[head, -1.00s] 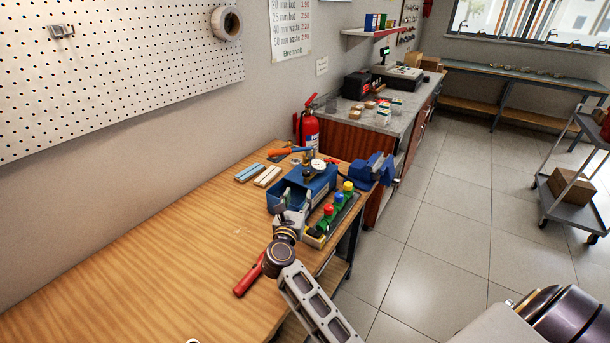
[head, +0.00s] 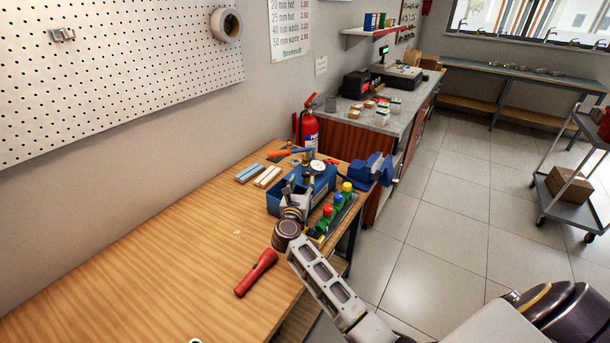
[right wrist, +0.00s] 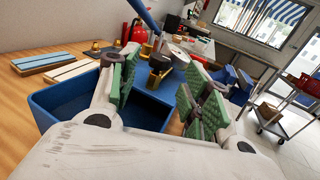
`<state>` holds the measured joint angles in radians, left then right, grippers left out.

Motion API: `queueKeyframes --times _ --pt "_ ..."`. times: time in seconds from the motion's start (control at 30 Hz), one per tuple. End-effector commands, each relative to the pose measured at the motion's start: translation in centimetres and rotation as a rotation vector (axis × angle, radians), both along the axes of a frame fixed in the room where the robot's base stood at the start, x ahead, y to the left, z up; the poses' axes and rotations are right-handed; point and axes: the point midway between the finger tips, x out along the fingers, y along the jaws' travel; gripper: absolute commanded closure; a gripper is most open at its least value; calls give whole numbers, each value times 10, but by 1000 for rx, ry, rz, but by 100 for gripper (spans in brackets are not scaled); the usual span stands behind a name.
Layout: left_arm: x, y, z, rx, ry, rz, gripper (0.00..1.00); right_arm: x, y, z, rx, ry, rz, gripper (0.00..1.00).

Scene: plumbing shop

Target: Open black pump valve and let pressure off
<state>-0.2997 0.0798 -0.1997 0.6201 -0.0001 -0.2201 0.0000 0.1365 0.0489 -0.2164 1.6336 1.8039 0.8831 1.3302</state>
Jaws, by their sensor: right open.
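The blue pump (head: 322,184) stands near the right end of the wooden bench, with a round gauge (head: 317,167) on top. My right gripper (head: 294,187) is over the near left part of the pump's blue tank. In the right wrist view the gripper (right wrist: 163,85) is open, its green finger pads apart with nothing between them. Just beyond the fingertips is a brass fitting with a black knob (right wrist: 159,62), roughly between the fingers and apart from them. The gauge (right wrist: 179,55) is to its right and a blue lever (right wrist: 142,14) rises behind. My left gripper is not in view.
Red, blue and green-yellow capped items stand in a dark rack (head: 336,214) right of the pump. A blue vise (head: 372,170) is at the bench corner. A red flashlight (head: 256,273) lies nearer. Pale blocks (head: 267,177) lie behind left. The bench's left side is clear.

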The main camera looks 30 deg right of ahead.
Motion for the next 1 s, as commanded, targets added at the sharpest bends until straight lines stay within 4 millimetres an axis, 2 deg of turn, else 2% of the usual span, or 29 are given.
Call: queueKeyframes --times 0.5,1.0 --pt "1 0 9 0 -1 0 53 39 -30 1 -2 0 0 52" --pt "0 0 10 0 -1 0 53 46 -35 0 -1 1 0 52"
